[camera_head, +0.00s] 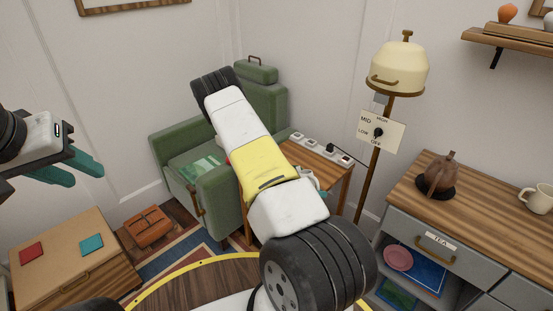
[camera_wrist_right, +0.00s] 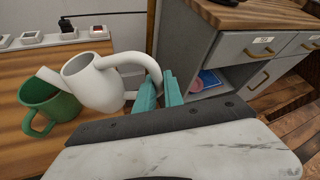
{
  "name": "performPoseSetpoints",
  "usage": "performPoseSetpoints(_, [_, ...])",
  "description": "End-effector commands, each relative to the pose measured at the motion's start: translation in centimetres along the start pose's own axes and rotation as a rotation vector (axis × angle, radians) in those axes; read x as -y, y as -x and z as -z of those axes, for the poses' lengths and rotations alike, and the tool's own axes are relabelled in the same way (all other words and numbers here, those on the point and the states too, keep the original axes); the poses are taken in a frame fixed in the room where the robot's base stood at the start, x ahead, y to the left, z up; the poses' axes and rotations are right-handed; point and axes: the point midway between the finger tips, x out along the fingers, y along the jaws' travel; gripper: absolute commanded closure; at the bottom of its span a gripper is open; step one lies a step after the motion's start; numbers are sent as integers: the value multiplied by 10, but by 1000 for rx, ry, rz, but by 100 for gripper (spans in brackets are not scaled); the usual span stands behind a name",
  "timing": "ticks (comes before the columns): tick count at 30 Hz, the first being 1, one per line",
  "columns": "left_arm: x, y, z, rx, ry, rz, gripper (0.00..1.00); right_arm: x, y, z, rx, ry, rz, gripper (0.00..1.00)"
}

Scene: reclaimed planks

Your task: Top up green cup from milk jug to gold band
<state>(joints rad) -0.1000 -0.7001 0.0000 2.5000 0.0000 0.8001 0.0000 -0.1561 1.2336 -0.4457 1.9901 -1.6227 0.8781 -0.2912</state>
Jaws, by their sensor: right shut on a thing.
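The white milk jug (camera_wrist_right: 100,85) is tilted to the left in the right wrist view. Its spout is over the rim of the green cup (camera_wrist_right: 38,97), which stands on the wooden side table (camera_wrist_right: 84,128). My right gripper (camera_wrist_right: 160,88) is shut on the jug's handle with its teal fingers. I cannot make out the gold band, a milk stream or the milk level in the cup. In the head view my right arm covers most of the table and hides the cup. My left gripper (camera_head: 88,180) is open and empty at the left, away from the jug and cup.
A power strip (camera_head: 320,146) lies along the table's back edge. A grey cabinet (camera_head: 455,245) stands at right. A wooden chest (camera_head: 70,255) is at lower left.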

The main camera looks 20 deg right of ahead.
Motion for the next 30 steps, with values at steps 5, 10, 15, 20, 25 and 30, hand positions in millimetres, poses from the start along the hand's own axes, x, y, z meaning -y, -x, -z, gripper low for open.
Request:
performPoseSetpoints(5, [0,0,0,0,0,0,64,0,1,-4,-1,5,4,100])
performPoseSetpoints(10, [0,0,0,0,0,0,64,-1,2,-6,-3,14,7,100])
performPoseSetpoints(15, [0,0,0,0,0,0,64,-1,2,-8,-4,24,11,100])
performPoseSetpoints(20, [0,0,0,0,0,0,64,-2,3,-10,-6,32,15,100])
performPoseSetpoints(25, [0,0,0,0,0,0,64,-2,4,-12,-8,41,19,100])
performPoseSetpoints(30, [0,0,0,0,0,0,64,-3,4,-14,-10,52,22,100])
